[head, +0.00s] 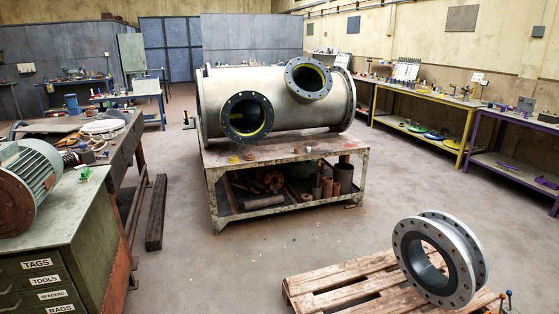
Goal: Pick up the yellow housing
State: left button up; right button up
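I cannot make out a thing that is clearly a yellow housing in the head view. A small yellowish item (233,159) lies on the top of the rusty steel table (285,149), near its left front corner; it is too small to identify. The large grey pipe (275,82) on that table has two flanged branches with yellow inner rims, the left flange (228,107) and the right flange (293,80). Neither of my grippers is in view.
A flanged ring (408,252) stands on a wooden pallet (310,287) at the front right. A green drawer cabinet (75,240) with a motor (32,180) is at the left. Yellow-framed (427,108) and purple-framed (520,119) benches line the right wall. Bare floor lies between.

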aim_at(233, 160)
jog(key=i+j+z, duration=0.4)
jog(key=i, duration=0.15)
jog(key=i+j+z, duration=0.4)
jog(key=i+j, duration=0.35)
jog(key=i+j+z, duration=0.1)
jog(key=i+j, duration=0.3)
jog(key=j, duration=0.15)
jog(key=i+j, duration=0.35)
jog(key=j, duration=0.15)
jog(key=i+j, duration=0.35)
jog(key=j, duration=0.15)
jog(key=i+j+z, duration=0.1)
jog(key=i+j, duration=0.25)
jog(key=j, duration=0.15)
jog(key=i+j, duration=0.35)
jog(key=j, duration=0.15)
